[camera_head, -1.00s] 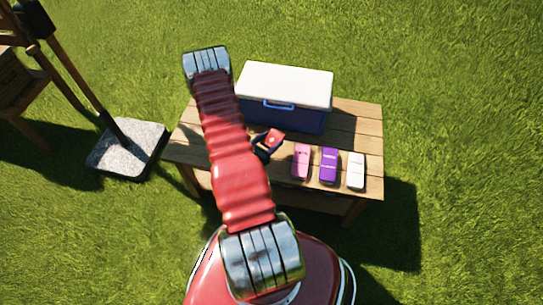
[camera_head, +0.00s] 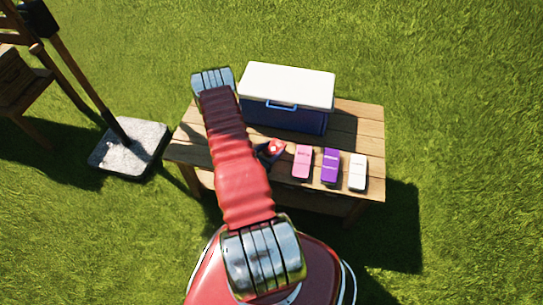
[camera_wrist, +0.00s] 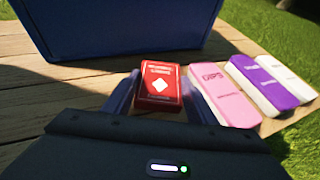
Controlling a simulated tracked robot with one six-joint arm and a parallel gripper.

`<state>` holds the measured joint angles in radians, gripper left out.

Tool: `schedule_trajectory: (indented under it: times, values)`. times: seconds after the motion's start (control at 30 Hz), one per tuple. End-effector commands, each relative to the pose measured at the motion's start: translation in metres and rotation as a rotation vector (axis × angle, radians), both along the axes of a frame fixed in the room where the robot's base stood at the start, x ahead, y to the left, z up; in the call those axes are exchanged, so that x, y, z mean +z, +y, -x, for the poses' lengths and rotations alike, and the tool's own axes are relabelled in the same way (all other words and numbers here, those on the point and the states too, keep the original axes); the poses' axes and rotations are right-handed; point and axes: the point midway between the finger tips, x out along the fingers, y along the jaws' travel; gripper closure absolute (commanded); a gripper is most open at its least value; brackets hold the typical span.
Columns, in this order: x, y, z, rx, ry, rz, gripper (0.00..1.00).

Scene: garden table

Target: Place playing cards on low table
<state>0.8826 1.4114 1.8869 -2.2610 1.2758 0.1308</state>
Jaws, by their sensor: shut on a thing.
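A red card box with a white diamond (camera_wrist: 160,86), the playing cards, is between the fingers of my gripper (camera_wrist: 155,98) in the wrist view. My gripper is shut on it. In the head view the red box (camera_head: 276,147) shows at my gripper (camera_head: 268,152), over the low wooden table (camera_head: 350,125). My arm hides part of the table's left side. I cannot tell whether the box touches the boards.
A blue cooler with a white lid (camera_head: 287,88) stands at the table's back. Pink (camera_head: 302,161), purple (camera_head: 330,165) and white (camera_head: 357,172) boxes lie in a row right of my gripper. A stone base (camera_head: 128,146) stands left of the table.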

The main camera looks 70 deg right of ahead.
Motion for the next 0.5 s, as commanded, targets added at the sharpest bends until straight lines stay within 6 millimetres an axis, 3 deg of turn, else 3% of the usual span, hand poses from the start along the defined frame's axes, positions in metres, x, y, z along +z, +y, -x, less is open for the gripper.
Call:
schedule_trajectory:
  times: [0.3, 0.5]
  values:
    - [-0.034, 0.001, 0.000, 0.000, 0.001, 0.000, 0.72]
    - [-0.037, 0.000, 0.000, 0.001, 0.000, 0.000, 0.72]
